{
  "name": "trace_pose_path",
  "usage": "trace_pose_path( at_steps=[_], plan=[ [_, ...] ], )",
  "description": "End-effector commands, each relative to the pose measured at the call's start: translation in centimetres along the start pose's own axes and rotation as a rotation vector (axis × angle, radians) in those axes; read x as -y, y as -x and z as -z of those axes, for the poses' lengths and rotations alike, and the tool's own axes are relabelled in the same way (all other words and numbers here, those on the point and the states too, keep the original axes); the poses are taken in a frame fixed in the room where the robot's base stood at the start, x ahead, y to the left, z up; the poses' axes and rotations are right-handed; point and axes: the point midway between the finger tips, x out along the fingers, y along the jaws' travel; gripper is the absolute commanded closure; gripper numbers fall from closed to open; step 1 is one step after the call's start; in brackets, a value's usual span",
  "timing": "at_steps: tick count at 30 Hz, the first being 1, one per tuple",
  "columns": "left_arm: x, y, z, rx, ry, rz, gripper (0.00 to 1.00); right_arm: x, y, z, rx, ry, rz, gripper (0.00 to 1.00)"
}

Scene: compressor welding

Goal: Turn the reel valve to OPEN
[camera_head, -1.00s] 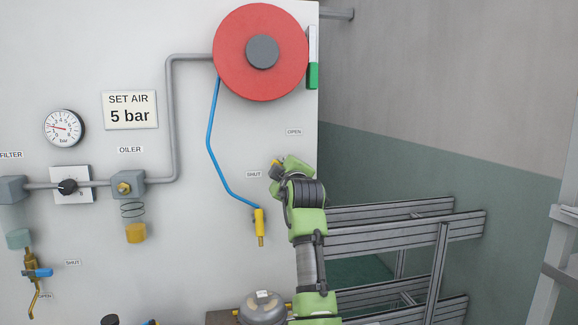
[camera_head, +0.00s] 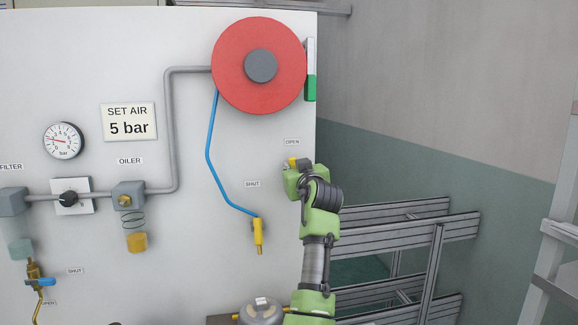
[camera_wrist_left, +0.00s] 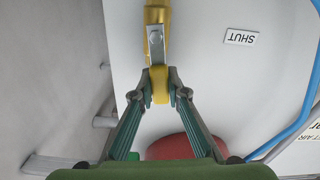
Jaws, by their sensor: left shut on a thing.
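The reel valve has a yellow lever with a metal shank (camera_wrist_left: 156,48), seen in the left wrist view. My left gripper (camera_wrist_left: 160,88) is shut on the lever's yellow end. In the head view a bit of yellow lever (camera_head: 291,161) shows at the gripper, below the OPEN label (camera_head: 292,142) and right of and above the SHUT label (camera_head: 252,184). The SHUT label also shows upside down in the wrist view (camera_wrist_left: 240,38). In the head view my arm and gripper hide most of the valve. My right gripper is not in view.
A red hose reel (camera_head: 232,60) is above, with a blue hose (camera_head: 213,165) ending in a yellow nozzle (camera_head: 258,233) left of my arm. A metal frame (camera_head: 400,230) stands to the right. A grey round device (camera_head: 262,312) is below.

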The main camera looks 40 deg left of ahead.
Motion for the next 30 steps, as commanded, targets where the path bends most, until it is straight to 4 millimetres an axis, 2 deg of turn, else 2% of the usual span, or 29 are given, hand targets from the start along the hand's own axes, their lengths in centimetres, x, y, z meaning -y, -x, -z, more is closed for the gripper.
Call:
trace_pose_path(
  at_steps=[1, 10, 26, 27, 28, 30],
  plan=[
    [-0.18, 0.00, 0.58, -0.009, -0.026, -0.001, 1.00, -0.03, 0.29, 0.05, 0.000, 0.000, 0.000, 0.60],
    [-0.72, -0.01, 0.53, -0.011, -0.129, 0.000, 1.00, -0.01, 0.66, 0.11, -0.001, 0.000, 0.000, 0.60],
    [-0.83, 0.01, 0.59, -0.013, -0.147, 0.000, 1.00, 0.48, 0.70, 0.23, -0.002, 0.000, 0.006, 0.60],
    [-0.83, 0.00, 0.59, -0.013, -0.147, 0.000, 0.76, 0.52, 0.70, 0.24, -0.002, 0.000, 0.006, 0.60],
    [-0.83, 0.00, 0.55, -0.012, -0.147, 0.000, 0.68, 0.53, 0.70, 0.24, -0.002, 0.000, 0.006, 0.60],
    [-0.83, 0.00, 0.44, -0.010, -0.147, 0.000, 0.68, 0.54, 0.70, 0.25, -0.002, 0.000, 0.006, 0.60]
  ],
)
